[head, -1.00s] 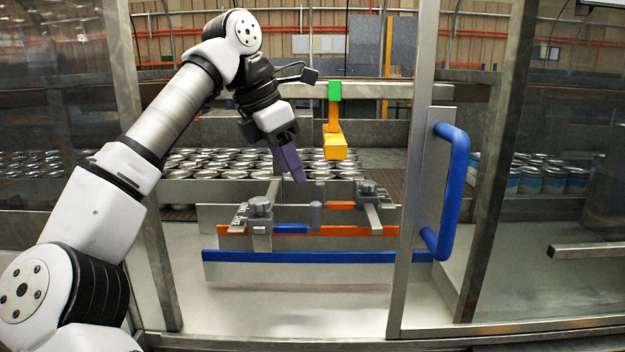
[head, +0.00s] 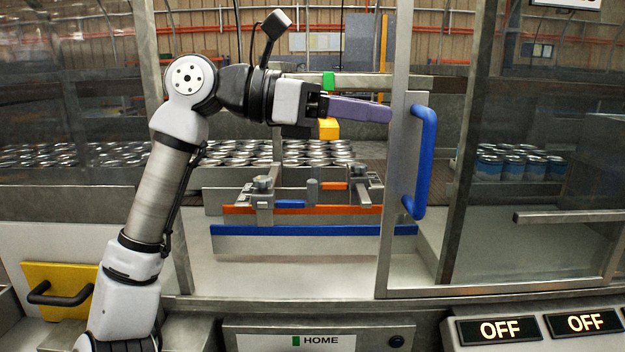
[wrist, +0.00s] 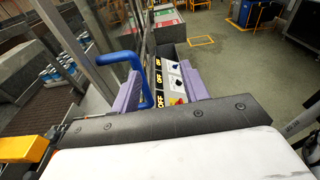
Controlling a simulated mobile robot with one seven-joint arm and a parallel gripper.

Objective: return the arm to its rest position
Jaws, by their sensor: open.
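My gripper (head: 352,107) shows in the head view at the end of my raised arm, its purple fingers pointing right and roughly level. It stands in front of the opening in the machine's guard, a little left of the blue door handle (head: 421,160). In the wrist view my gripper (wrist: 163,90) has its two purple fingers wide apart with nothing held between them. The blue handle (wrist: 135,68) shows behind the left finger there.
A yellow-orange block on a green mount (head: 328,82) is partly hidden behind the gripper. Rails with clamps (head: 300,210) lie below it. Cans (head: 517,163) stand behind glass at right. OFF displays (head: 500,328) and a HOME panel (head: 318,340) line the front.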

